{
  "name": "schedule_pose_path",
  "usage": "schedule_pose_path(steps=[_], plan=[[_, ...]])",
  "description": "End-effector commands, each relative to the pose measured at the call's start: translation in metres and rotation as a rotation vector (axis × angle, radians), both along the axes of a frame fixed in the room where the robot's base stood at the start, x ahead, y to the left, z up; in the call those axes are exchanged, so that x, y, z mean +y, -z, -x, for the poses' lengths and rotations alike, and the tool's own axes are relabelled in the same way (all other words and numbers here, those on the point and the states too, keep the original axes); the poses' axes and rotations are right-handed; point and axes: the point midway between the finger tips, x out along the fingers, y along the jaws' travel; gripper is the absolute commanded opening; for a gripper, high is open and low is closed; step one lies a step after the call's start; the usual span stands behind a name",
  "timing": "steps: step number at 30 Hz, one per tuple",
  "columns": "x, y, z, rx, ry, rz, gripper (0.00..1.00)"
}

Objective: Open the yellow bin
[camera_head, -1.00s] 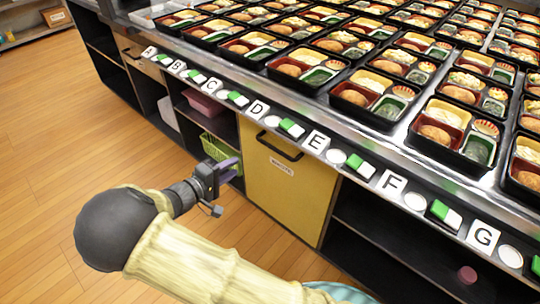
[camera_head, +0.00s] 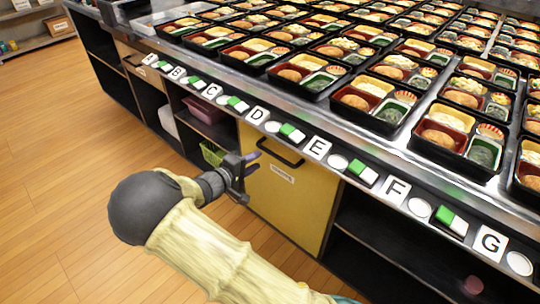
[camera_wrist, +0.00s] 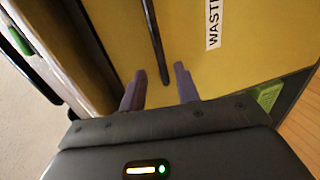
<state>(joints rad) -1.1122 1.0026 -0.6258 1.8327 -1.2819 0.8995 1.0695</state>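The yellow bin (camera_head: 284,202) is a flat yellow front under the counter with a dark bar handle (camera_head: 280,153) near its top and a white label below it. Its front looks flush with the cabinet, so it appears closed. In the wrist view the yellow front (camera_wrist: 240,50) fills most of the picture, with the handle (camera_wrist: 154,40) and the "WASTE" label (camera_wrist: 213,22). My gripper (camera_head: 246,166) is at the bin's left edge, left of the handle. In the wrist view its two purple fingers (camera_wrist: 162,80) are apart with nothing between them, and the handle lies beyond their tips.
The counter edge (camera_head: 330,134) with lettered tags and green-white blocks overhangs the bin. Bento trays (camera_head: 378,105) cover the counter. A green basket (camera_head: 212,153) and a pink box (camera_head: 207,110) sit on shelves to the left. The wooden floor (camera_head: 60,180) is clear.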

Motion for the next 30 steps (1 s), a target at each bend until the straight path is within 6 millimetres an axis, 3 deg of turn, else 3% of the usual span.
schedule_pose_path(steps=[12,24,25,30], plan=[[-0.047,0.015,-0.048,-0.001,-0.001,0.001,0.32],[-0.054,0.016,-0.055,0.0,-0.003,0.0,0.32],[-0.054,0.016,-0.055,0.0,-0.003,0.0,0.3],[-0.054,0.016,-0.055,0.0,-0.003,0.0,0.0]])
